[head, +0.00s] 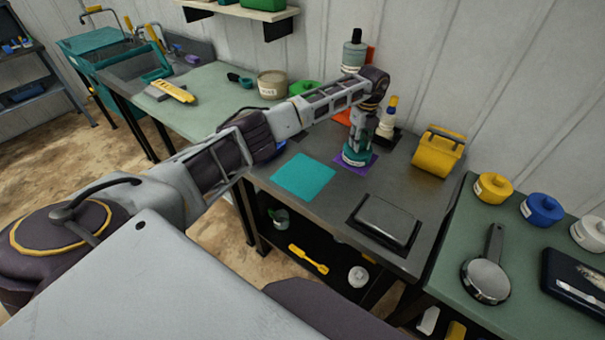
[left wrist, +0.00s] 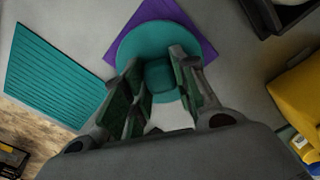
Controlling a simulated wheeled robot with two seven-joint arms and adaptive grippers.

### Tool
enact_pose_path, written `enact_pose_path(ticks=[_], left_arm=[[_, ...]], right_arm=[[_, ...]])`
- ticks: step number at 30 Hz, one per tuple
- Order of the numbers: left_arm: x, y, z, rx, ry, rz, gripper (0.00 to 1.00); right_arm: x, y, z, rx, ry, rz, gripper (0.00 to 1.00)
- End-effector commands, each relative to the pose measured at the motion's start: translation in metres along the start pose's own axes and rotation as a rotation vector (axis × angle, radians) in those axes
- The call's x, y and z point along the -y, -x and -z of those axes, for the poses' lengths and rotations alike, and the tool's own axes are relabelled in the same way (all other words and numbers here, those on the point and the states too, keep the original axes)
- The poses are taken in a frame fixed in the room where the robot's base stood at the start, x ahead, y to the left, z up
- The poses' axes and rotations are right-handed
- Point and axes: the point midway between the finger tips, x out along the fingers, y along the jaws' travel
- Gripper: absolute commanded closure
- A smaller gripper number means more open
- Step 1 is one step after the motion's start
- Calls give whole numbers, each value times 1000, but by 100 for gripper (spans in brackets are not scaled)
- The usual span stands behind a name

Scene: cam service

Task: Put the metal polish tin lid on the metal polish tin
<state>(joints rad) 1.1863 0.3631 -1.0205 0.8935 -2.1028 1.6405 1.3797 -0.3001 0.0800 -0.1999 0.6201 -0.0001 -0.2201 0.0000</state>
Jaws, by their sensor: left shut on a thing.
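My left gripper (head: 358,146) points down over the purple mat (head: 371,168) on the dark grey bench. It is shut on the knob of the round teal metal polish tin lid (left wrist: 127,55), which also shows in the head view. The metal polish tin (head: 352,160), with a pale label, is under the gripper on the purple mat. The lid hides most of the tin in the left wrist view, and I cannot tell whether the lid is seated on it or just above. My right gripper is in neither view.
A teal mat (head: 303,177) lies left of the tin and is bare. A yellow container (head: 438,152) stands to the right. A black and grey pad (head: 384,223) lies in front.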

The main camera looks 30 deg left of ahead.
Motion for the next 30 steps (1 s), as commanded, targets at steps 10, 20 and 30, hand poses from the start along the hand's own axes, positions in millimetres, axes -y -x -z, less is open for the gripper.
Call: enact_pose_path(ticks=[10, 20, 30], left_arm=[[0, -4, 0, -1, 0, -1, 100], [0, -3, 0, -1, 0, -1, 47], [0, -3, 0, 0, 0, 0, 47]], right_arm=[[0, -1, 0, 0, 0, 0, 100], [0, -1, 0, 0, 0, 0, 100], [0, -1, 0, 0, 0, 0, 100]])
